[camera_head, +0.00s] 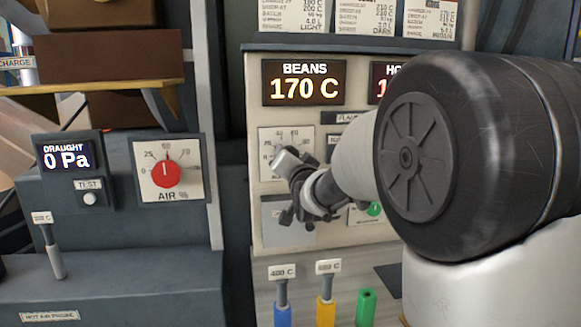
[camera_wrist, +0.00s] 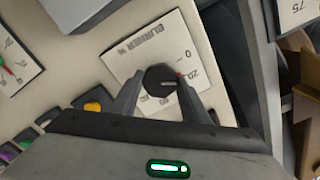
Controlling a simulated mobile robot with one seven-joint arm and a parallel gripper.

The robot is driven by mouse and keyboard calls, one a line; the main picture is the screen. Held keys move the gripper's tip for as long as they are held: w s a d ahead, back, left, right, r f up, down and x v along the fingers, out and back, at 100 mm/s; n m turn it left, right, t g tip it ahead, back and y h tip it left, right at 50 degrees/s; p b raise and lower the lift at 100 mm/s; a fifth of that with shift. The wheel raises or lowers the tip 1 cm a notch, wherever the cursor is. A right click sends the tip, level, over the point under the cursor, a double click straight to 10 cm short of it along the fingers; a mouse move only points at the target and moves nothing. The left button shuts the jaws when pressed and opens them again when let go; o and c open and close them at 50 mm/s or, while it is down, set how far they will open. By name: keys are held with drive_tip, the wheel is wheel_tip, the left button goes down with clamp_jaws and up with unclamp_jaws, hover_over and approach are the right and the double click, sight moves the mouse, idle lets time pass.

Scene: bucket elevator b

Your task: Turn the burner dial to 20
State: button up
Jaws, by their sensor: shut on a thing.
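The burner dial (camera_wrist: 158,77) is a dark round knob on a white square plate marked BURNER % in the wrist view, where the plate appears turned over. A pale line on the knob points right, toward the side with the 20; a small red mark shows at the knob's edge there. I cannot tell the exact reading. My gripper (camera_wrist: 160,84) is shut on the knob, one finger on each side. In the head view, my gripper (camera_head: 298,185) is at the white dial plate (camera_head: 270,140) and hides the knob.
The panel's display (camera_head: 303,82) reads BEANS 170 C; another display to its right is partly hidden by my arm. A red AIR % dial (camera_head: 165,173) and a DRAUGHT display (camera_head: 65,158) reading 0 Pa are at left. Coloured handles (camera_head: 326,310) stand below the panel.

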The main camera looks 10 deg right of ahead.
drive_tip(key=shift+m, duration=0.3)
drive_tip(key=o, duration=1.1)
drive_tip(key=shift+c, duration=0.2)
drive_tip(key=s, duration=1.7)
drive_tip(key=shift+s, duration=0.2)
